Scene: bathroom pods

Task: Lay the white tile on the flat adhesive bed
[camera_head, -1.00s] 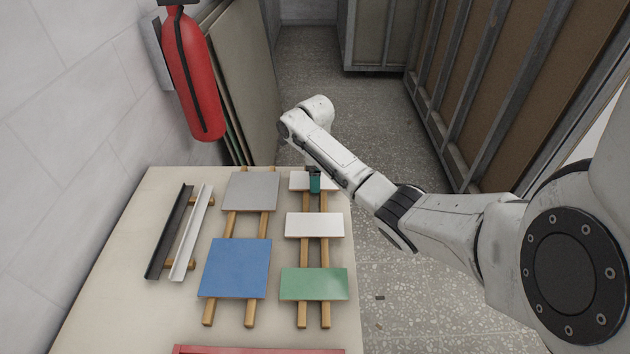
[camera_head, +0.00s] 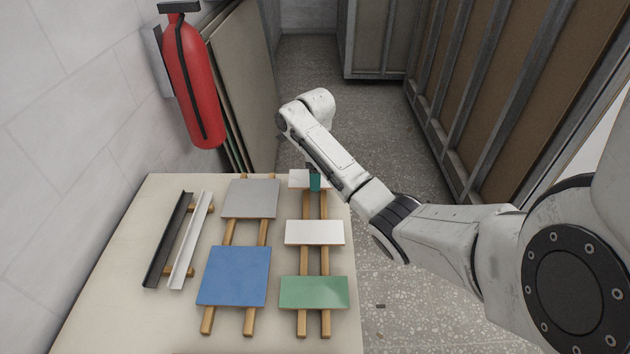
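A white tile (camera_head: 300,179) is at the back right of the bench, over two wooden rails. My gripper (camera_head: 315,183), partly hidden by my forearm, is at this tile, with a teal part overlapping its right side. The tile seems to move with my gripper, which appears shut on it; the fingertips are not clear. A second white tile (camera_head: 314,232) lies on the same rails nearer the front. I cannot tell which surface is the flat adhesive bed.
A grey panel (camera_head: 250,199), blue panel (camera_head: 234,276) and green panel (camera_head: 313,292) lie on rails. A black channel (camera_head: 168,240) and white channel (camera_head: 191,240) lie left on the bench (camera_head: 115,300). A red extinguisher (camera_head: 192,85) hangs behind.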

